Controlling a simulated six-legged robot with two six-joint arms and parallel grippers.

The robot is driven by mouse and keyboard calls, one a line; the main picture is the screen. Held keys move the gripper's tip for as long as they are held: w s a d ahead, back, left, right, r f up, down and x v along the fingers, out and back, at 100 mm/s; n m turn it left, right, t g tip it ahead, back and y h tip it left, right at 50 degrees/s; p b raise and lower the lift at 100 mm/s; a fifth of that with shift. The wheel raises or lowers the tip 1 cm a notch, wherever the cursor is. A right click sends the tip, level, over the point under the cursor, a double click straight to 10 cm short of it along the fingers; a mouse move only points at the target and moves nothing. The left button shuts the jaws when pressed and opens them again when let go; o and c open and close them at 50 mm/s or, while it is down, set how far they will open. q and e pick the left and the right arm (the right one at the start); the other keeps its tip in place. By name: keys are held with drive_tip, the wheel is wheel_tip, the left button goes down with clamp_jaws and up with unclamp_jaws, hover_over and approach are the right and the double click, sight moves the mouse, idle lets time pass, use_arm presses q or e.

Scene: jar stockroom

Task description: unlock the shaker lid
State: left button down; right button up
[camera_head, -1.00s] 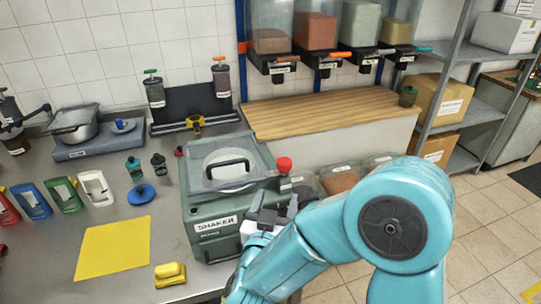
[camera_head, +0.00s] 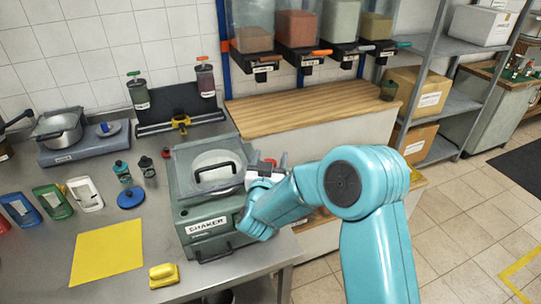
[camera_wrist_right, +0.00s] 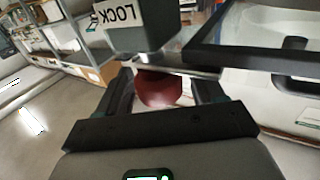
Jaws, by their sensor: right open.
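The green shaker (camera_head: 205,222) stands on the steel bench, its clear lid with a black handle (camera_head: 214,170) lying shut on top. A red knob (camera_wrist_right: 158,88) sits at the lid's right side, by a grey block marked LOCK (camera_wrist_right: 135,28). My right gripper (camera_head: 267,167) is at that knob. In the right wrist view its open fingers stand on either side of the knob; I cannot tell whether they touch it. In the head view the gripper mostly hides the knob. My left gripper is not in view.
A yellow mat (camera_head: 107,251) and yellow sponge (camera_head: 164,275) lie left of the shaker. A blue disc (camera_head: 131,199) and small bottles (camera_head: 122,171) stand behind them. A wooden counter (camera_head: 310,105) with dispensers is behind. The floor at right is clear.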

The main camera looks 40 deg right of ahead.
drive_tip(key=shift+w+d+f, duration=0.1)
drive_tip(key=shift+w+d, duration=0.1)
